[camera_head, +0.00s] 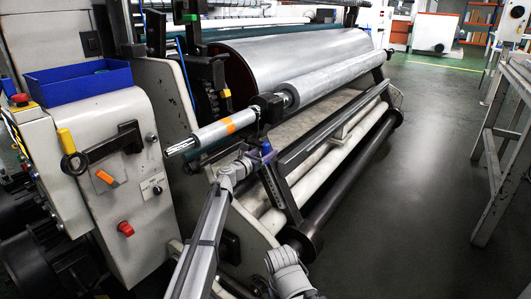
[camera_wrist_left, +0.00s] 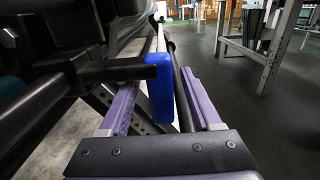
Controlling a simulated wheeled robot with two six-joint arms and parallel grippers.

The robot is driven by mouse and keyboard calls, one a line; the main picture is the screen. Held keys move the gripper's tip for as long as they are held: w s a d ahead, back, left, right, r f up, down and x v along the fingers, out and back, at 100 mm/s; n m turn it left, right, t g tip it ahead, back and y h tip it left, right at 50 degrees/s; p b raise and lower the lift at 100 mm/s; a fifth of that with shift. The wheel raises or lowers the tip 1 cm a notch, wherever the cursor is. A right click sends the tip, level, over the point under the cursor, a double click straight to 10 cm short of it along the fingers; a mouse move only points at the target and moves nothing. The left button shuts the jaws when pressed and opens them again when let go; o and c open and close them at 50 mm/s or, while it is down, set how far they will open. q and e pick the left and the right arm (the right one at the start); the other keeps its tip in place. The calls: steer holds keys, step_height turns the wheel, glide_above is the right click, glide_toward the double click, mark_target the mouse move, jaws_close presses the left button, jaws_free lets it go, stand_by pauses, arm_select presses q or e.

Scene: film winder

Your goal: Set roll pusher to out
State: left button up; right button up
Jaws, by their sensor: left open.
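A blue grip on the end of a black rod, which looks like the roll pusher's handle, shows in the left wrist view (camera_wrist_left: 158,88) and as a small blue spot in the head view (camera_head: 266,147). It belongs to the winder's front, below the large silver roll (camera_head: 290,65). My left gripper (camera_head: 259,158) is at this grip. In the left wrist view, its two purple-tinted fingers (camera_wrist_left: 157,95) are apart, one on each side of the blue grip. I cannot tell whether either finger touches it. My right gripper is not in view.
The control cabinet (camera_head: 130,210) at the left carries an orange switch (camera_head: 107,178), a red knob (camera_head: 125,228) and a yellow-handled lever (camera_head: 68,150). A thinner roller (camera_head: 335,75) and a dark lower bar (camera_head: 350,185) are close by. Open floor (camera_head: 430,190) lies to the right.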

arm_select(q)
jaws_close()
stand_by(0.5)
steer(key=shift+s, duration=0.1)
stand_by(0.8)
